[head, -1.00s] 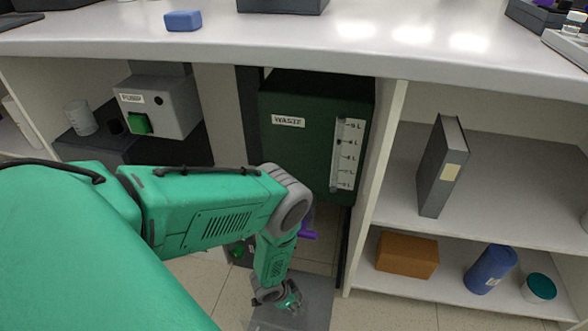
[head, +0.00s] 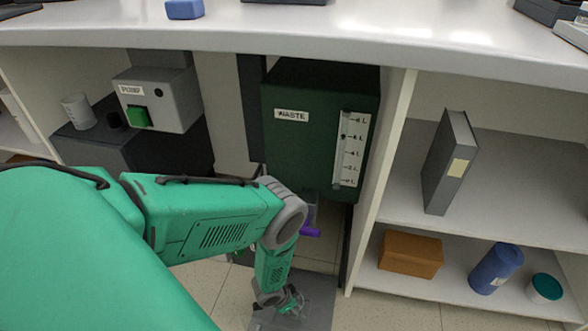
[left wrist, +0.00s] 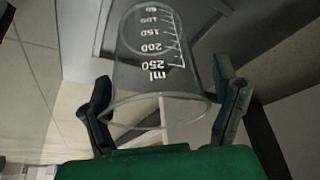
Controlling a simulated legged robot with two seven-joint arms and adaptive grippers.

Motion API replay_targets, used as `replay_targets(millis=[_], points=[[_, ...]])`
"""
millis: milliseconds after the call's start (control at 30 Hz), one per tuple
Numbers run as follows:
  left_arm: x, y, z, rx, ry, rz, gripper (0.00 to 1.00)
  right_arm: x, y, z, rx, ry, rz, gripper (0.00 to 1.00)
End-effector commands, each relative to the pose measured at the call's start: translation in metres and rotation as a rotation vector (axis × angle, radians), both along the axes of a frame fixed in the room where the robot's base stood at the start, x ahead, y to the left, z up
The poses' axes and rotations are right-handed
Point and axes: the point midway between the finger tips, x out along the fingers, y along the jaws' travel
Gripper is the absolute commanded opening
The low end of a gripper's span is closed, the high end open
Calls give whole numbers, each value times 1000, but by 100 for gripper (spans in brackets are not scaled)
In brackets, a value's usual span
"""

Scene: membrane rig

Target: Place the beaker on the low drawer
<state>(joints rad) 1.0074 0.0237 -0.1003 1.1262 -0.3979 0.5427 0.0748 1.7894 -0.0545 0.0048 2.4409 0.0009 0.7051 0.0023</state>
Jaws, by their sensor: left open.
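In the left wrist view a clear beaker (left wrist: 155,75) with white ml marks is between the two fingers of my left gripper (left wrist: 163,108). The fingers are spread apart, one on each side of it, and the gripper is open. The beaker's base appears to rest on a grey surface; exact contact is hard to tell. In the head view my left gripper (head: 285,302) is low, over the grey low drawer (head: 319,300) under the waste tank. The beaker cannot be made out clearly there. My right gripper is not in view.
The green waste tank (head: 310,155) hangs above the drawer, with a purple handle (head: 310,232) below it. A pump (head: 160,98) and a pale cup (head: 78,110) stand left. Right shelves hold a binder (head: 450,162), an orange box (head: 410,254) and a blue bottle (head: 496,268).

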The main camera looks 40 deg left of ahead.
Motion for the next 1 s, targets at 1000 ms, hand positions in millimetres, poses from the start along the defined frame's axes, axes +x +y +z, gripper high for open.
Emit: replay_targets(millis=[1000], points=[[-43,15,114,0,0,0,81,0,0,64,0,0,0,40]])
